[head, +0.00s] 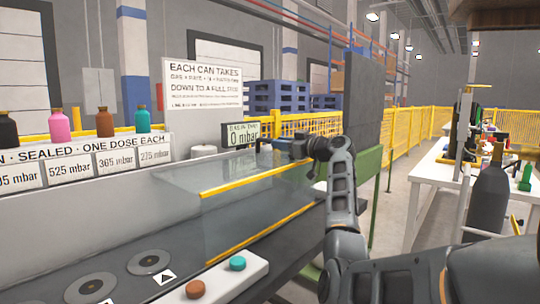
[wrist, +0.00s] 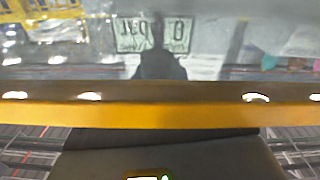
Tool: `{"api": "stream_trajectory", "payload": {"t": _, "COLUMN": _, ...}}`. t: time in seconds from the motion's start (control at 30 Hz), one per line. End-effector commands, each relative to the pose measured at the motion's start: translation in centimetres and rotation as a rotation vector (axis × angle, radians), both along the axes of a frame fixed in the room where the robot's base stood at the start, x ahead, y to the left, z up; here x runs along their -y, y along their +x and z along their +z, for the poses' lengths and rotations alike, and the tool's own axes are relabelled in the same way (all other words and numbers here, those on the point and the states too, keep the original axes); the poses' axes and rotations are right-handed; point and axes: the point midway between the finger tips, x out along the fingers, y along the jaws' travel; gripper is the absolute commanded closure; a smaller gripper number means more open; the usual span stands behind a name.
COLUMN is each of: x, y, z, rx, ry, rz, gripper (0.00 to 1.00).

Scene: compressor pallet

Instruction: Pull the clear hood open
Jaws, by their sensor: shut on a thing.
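The clear hood (head: 245,210) spans the bench in the head view, with yellow bars along its upper and lower front edges. Its yellow bar (wrist: 160,115) runs level across the whole wrist view. My gripper (head: 277,147) is at the hood's far right part, below and right of the pressure display, and is shut on the hood. The exact contact of the fingers is too small and dark to make out. Behind the bar, the clear panel shows a mirrored display reading.
The display (head: 241,134) reads 0 mbar. Several coloured bottles (head: 105,123) stand on a labelled shelf at the left. Orange (head: 195,289) and teal (head: 237,263) buttons sit on a white box in front. A cluttered white table (head: 430,170) stands at the right, beyond a clear floor strip.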

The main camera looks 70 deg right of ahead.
Motion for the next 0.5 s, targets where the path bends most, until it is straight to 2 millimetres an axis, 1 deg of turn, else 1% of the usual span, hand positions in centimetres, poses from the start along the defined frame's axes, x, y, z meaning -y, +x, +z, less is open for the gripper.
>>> {"api": "stream_trajectory", "payload": {"t": 0.1, "x": 0.94, "y": -0.28, "z": 0.06, "rx": 0.002, "ry": -0.002, "rz": -0.001, "gripper": 1.00}}
{"api": "stream_trajectory", "payload": {"t": 0.2, "x": 1.26, "y": -0.37, "z": 0.09, "rx": 0.001, "ry": -0.001, "rz": -0.001, "gripper": 1.00}}
{"api": "stream_trajectory", "payload": {"t": 0.5, "x": 1.31, "y": -0.35, "z": 0.12, "rx": 0.000, "ry": -0.002, "rz": -0.001, "gripper": 1.00}}
